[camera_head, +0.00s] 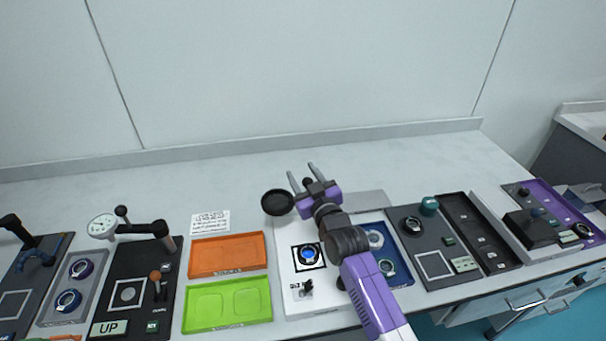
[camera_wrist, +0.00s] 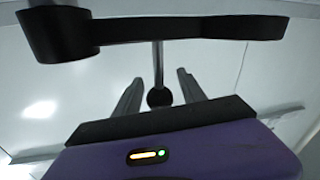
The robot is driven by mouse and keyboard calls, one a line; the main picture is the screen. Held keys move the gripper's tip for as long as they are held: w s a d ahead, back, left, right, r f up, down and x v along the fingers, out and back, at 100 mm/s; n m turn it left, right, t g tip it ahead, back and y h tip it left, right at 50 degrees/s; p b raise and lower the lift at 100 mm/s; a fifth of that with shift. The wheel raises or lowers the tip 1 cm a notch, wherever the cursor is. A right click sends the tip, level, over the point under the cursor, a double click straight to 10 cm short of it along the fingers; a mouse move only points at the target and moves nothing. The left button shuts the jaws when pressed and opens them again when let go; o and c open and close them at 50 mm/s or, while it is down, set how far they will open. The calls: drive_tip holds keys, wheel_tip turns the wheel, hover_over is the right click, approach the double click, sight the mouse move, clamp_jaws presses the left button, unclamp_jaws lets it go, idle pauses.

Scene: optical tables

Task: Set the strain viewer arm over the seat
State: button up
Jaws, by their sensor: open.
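The strain viewer arm shows in the head view as a black round head (camera_head: 277,202) at the back left of a white panel; the rest is largely hidden behind my gripper. In the wrist view its black bar (camera_wrist: 190,31) crosses the top, and a thin rod joins it to a black ball knob (camera_wrist: 159,98). My gripper (camera_head: 301,170) is open, its fingers on either side of the knob, with gaps showing. The seat (camera_head: 309,257), a blue ring on a dark square, lies uncovered on the white panel, nearer the front than the round head.
A small black lever (camera_head: 306,288) stands in front of the seat. Orange (camera_head: 228,272) and green (camera_head: 187,326) trays lie left of the panel. Another panel with a swing arm (camera_head: 140,229) stands farther left. A blue tray with rings (camera_head: 403,279) lies right. The table behind is clear.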

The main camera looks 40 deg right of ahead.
clamp_jaws()
idle(1.4)
